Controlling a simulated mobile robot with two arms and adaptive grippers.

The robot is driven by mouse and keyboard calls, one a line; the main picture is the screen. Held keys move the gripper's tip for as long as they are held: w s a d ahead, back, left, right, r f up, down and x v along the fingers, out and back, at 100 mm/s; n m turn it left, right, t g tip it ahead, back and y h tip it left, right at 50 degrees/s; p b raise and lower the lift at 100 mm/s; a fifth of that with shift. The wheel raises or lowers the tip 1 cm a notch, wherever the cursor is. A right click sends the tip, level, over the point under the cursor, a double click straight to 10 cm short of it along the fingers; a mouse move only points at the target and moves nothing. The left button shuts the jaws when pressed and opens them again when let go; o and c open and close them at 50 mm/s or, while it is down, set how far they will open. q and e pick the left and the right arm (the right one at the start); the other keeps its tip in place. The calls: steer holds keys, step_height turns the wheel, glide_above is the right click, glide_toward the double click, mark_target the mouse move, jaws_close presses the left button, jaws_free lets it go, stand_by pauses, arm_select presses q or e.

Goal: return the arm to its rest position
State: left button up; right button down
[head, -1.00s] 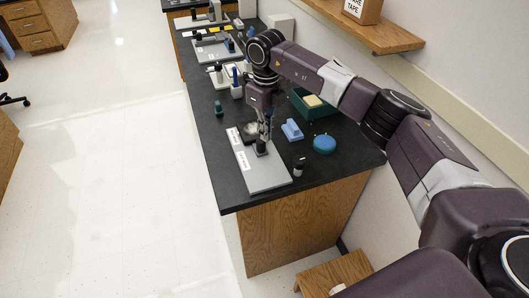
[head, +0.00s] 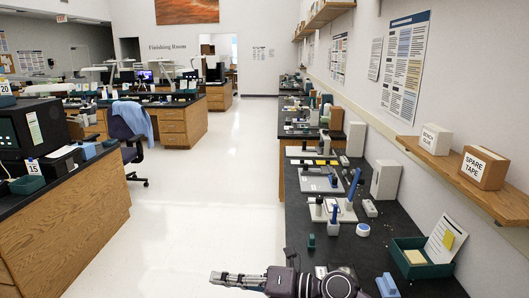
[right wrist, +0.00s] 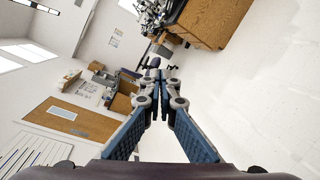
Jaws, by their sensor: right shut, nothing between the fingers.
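My right arm (head: 310,284) shows at the bottom of the head view, low in front of the dark bench. Its gripper (head: 216,277) points left over the white aisle floor, clear of the bench top. In the right wrist view the gripper (right wrist: 160,76) has its two blue-padded fingers together at the tips with nothing between them. Beyond them that view shows the room tilted, with floor, wood cabinets and a door. The rest of the arm is cut off by the lower edge of the head view. My left gripper is in no view.
A shelf (head: 515,204) with boxes hangs above. Another bench (head: 115,208) stands left, with a chair (head: 133,150) behind. The aisle between is clear.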

step_height(320, 180, up, 6)
steer(key=d+m+t+y, duration=0.1)
steer(key=m+t+y, duration=0.1)
steer(key=m+t, duration=0.35)
steer(key=w+d+m+t+h, duration=0.3)
steer(key=d+m+t+h, duration=0.45)
steer(key=d+m, duration=0.4)
steer(key=s+d+f+m+g+h, duration=0.25)
steer(key=d+f+m+h, duration=0.25)
steer(key=d+f+m, duration=0.25)
steer(key=s+d+f+m+g+h, duration=0.1)
steer(key=s+d+f+m+h, duration=0.3)
steer(key=d+f+m+h, duration=0.3)
steer(key=s+d+f+m+g+y, duration=0.1)
steer(key=s+d+f+m+g, duration=0.15)
steer(key=s+f+g, duration=0.75)
steer(key=s+d+f+m+g+y, duration=0.1)
steer(key=s+f+m, duration=0.3)
steer(key=s, duration=1.3)
step_height(320, 180, down, 26)
steer(key=s+n, duration=0.1)
steer(key=n, duration=0.1)
steer(key=s+d+f+g, duration=0.2)
steer(key=s+f, duration=1.5)
steer(key=shift+s+d, duration=0.3)
